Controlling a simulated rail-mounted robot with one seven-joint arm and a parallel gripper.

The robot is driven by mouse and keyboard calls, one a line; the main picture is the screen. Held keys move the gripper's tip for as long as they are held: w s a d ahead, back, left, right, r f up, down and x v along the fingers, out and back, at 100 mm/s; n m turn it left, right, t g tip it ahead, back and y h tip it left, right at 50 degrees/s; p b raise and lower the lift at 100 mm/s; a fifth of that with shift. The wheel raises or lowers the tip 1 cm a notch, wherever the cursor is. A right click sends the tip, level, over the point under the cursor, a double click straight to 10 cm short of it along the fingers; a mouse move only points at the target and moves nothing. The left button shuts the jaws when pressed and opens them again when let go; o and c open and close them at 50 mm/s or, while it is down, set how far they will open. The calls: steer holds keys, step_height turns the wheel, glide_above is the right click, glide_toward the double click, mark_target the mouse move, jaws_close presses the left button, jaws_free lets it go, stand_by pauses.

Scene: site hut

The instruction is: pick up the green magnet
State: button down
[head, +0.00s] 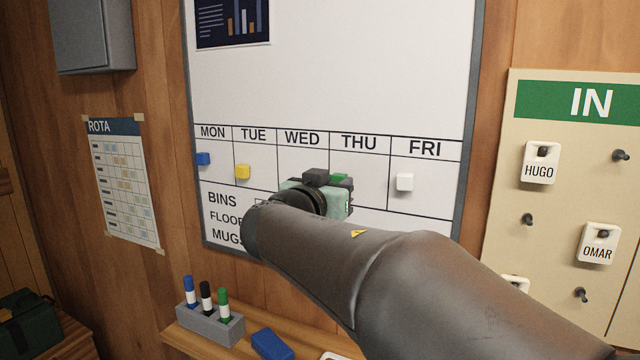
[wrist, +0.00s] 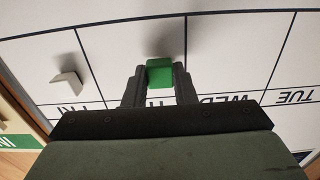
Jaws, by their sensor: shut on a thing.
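The green magnet (wrist: 160,72) is a small block between the two fingertips of my gripper (wrist: 160,85) in the wrist view. Both fingers press on its sides, and my gripper is shut on it. In the head view a bit of the green magnet (head: 341,178) shows past my gripper (head: 336,186), in front of the THU column of the whiteboard (head: 330,80). I cannot tell whether the magnet still touches the board.
A white magnet (head: 404,182) sits under FRI, a yellow magnet (head: 242,172) under TUE and a blue magnet (head: 203,159) under MON. A marker holder (head: 212,325) and a blue block (head: 272,344) stand on the shelf below. A tag board (head: 560,200) hangs at the right.

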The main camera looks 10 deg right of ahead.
steer(key=shift+b+v, duration=1.25)
steer(key=shift+v, duration=0.5)
steer(key=shift+s+a+r, duration=0.1)
steer(key=shift+s+a+r+b, duration=0.2)
steer(key=shift+s+a+r, duration=0.55)
steer(key=shift+s, duration=0.2)
steer(key=shift+s+a+r+b, duration=0.15)
steer(key=shift+s+a+r, duration=0.55)
steer(key=shift+s, duration=0.2)
